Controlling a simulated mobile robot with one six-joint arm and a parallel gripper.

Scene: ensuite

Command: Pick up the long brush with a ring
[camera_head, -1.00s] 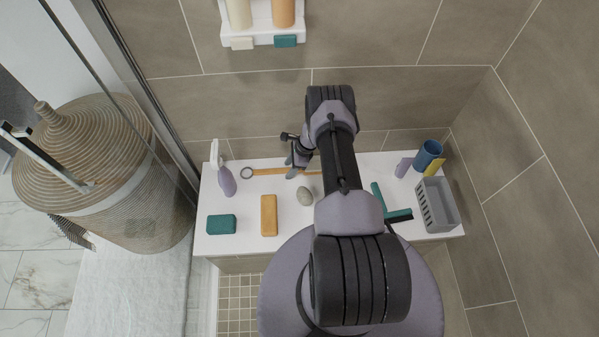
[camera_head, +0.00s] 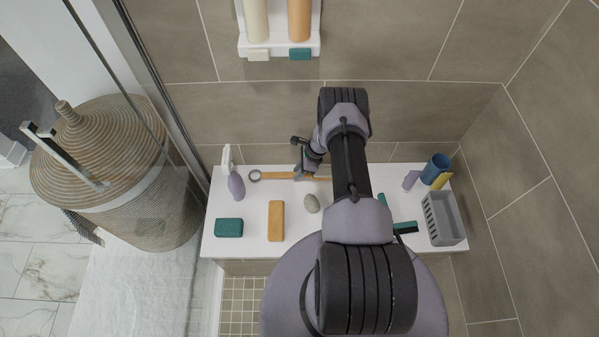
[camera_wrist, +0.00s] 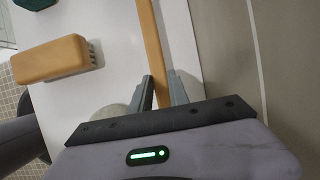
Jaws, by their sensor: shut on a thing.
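The long brush (camera_head: 278,175) has a thin orange-tan handle and a ring (camera_head: 254,176) at its left end. It lies along the back of the white ledge in the head view. In the wrist view its handle (camera_wrist: 152,45) runs down between the fingers of my gripper (camera_wrist: 162,90). My gripper is shut on the handle, near its middle; it also shows in the head view (camera_head: 303,174). My arm hides the brush's right end. I cannot tell whether the brush touches the ledge.
On the white ledge (camera_head: 250,205) are a purple bottle (camera_head: 236,186), a green block (camera_head: 229,228), an orange brush (camera_head: 276,220), a grey stone (camera_head: 311,203), a blue cup (camera_head: 435,168) and a grey basket (camera_head: 446,218). A tiled wall stands close behind. A glass panel and wicker basket (camera_head: 120,180) are at left.

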